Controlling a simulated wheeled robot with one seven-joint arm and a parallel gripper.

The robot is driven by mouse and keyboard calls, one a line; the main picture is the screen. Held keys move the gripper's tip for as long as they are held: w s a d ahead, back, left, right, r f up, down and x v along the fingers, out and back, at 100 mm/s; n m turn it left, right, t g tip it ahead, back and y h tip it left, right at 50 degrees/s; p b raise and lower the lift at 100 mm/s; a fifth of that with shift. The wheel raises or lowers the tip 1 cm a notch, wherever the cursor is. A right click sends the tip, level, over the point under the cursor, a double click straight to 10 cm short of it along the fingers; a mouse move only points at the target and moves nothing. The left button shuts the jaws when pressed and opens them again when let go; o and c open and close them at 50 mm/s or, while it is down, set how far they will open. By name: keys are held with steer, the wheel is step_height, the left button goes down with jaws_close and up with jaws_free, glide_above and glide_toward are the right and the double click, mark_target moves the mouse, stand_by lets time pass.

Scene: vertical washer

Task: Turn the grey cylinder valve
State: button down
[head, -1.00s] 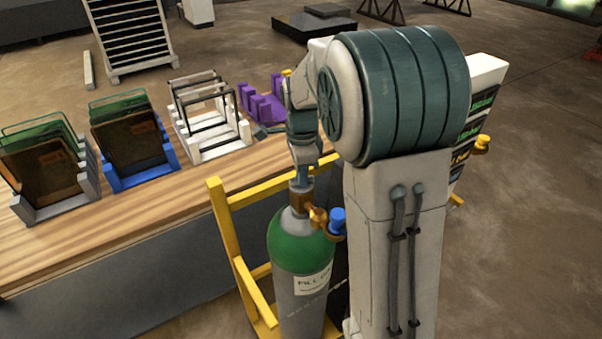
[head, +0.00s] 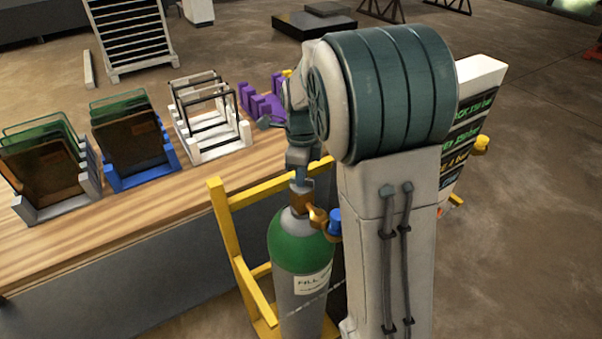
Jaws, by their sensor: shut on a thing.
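The gas cylinder (head: 300,290) is grey with a green shoulder and a white label, and stands upright inside a yellow frame. A brass valve body (head: 302,201) sits on its top, with a brass side outlet and a blue knob (head: 334,221) to its right. My gripper (head: 301,184) points down onto the top of the valve, shut on the valve's top part. The fingers and the gripped part are small and mostly hidden by the gripper. My arm covers the space right of the cylinder.
The yellow frame (head: 222,225) surrounds the cylinder. A wooden bench (head: 130,225) behind it bears a grey rack, a blue rack (head: 172,158), a white rack (head: 215,150) and a purple holder (head: 262,103). Open floor lies at right.

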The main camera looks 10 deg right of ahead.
steer(key=shift+r, duration=0.1)
steer(key=c, duration=1.5)
jaws_free()
step_height(320, 180, up, 14)
steer(key=shift+f+b, duration=0.1)
steer(key=shift+b, duration=0.55)
steer(key=s+f+n+t, duration=0.1)
steer(key=s+f+n, duration=0.1)
steer(key=s+n, duration=0.5)
steer(key=s+f+n+t, duration=0.1)
steer(key=s+f+n, duration=0.2)
steer(key=s+n, duration=0.4)
steer(key=s+f+n+t, duration=0.1)
steer(key=s+f+n, duration=0.2)
steer(key=s+n, duration=0.4)
steer(key=shift+s+f+n+t, duration=0.15)
steer(key=shift+n+t, duration=0.15)
steer(key=shift+n, duration=1.1)
